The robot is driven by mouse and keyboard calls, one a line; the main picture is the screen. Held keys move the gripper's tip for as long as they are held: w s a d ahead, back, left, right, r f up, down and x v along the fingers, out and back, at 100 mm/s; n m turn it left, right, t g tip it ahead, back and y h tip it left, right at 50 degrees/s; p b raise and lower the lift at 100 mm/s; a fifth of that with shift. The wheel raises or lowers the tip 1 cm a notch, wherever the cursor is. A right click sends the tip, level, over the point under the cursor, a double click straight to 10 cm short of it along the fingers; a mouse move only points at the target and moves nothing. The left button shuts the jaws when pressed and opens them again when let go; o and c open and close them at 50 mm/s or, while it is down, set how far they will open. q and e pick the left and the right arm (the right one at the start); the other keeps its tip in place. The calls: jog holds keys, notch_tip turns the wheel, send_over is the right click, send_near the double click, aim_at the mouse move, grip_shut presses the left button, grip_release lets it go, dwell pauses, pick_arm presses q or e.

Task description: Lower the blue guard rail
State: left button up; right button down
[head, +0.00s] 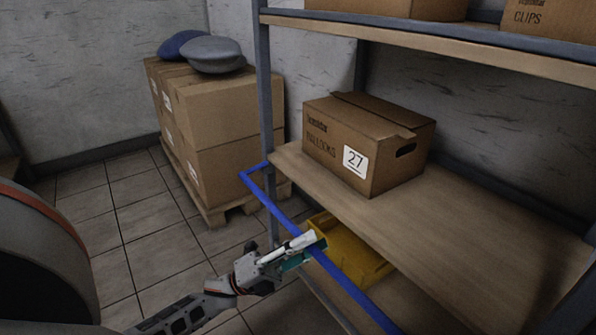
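The blue guard rail (345,285) runs along the front of the shelving, from a bent end at the far upright to the bottom edge of the head view. Its short end arm sticks out from the upright, so the long bar stands off the front edge of the shelf board. My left gripper (312,245) reaches up from below and is at the bar's middle stretch. Its white and teal fingers lie across the bar and appear closed around it, hiding a short piece. My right gripper is not in view.
A cardboard box marked 27 (322,146) stands on the middle shelf (470,235). A yellow bin (350,250) sits below, behind the rail. More boxes stand on the upper shelf (440,45). Stacked cartons (228,112) with caps on top rest on a pallet. The tiled floor at left is clear.

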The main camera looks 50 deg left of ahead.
pick_arm(q)
jog(key=v, duration=1.1)
jog(key=shift+s+f, duration=0.2)
jog(key=shift+f, duration=0.05)
jog(key=shift+a, duration=0.1)
